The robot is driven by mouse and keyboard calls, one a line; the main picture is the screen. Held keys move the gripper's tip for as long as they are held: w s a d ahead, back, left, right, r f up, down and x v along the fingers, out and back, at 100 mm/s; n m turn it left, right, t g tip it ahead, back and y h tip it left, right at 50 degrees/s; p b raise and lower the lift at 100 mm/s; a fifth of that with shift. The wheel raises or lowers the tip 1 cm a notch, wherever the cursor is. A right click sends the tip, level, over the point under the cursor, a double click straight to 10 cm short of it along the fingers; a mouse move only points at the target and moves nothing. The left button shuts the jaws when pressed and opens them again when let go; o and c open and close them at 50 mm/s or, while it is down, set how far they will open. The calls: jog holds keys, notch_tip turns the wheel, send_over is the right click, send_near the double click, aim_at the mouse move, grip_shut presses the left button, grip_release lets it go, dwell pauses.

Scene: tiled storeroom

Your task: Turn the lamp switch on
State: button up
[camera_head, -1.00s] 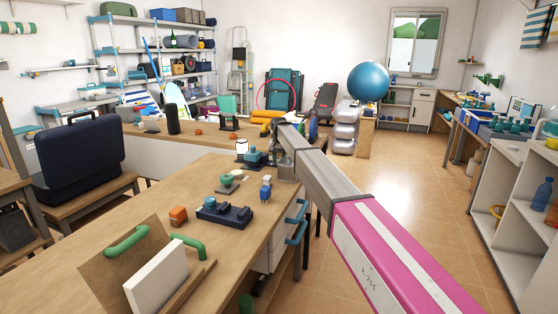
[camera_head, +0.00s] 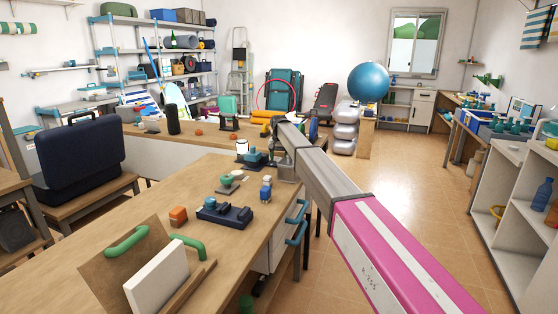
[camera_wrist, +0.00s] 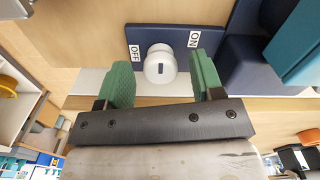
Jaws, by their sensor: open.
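The lamp switch is a white round knob (camera_wrist: 160,66) with a dark mark, on a navy base plate (camera_wrist: 222,48). An "OFF" label (camera_wrist: 136,55) is left of the knob and an "ON" label (camera_wrist: 194,39) is right of it in the wrist view. My gripper (camera_wrist: 162,72) is open, with one green finger on each side of the knob. I see gaps between the fingers and the knob, and no contact. In the head view, the end of my arm is at the wooden bench, beside a white lamp-like cylinder (camera_head: 242,147); the knob cannot be made out there.
A teal block (camera_wrist: 298,45) stands on the navy base, right of the labels. The tiled floor (camera_head: 420,200) to the right is clear.

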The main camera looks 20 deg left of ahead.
aim_at(279, 158)
notch_tip(279, 158, up, 10)
jog(key=shift+f, duration=0.15)
dwell(0.4)
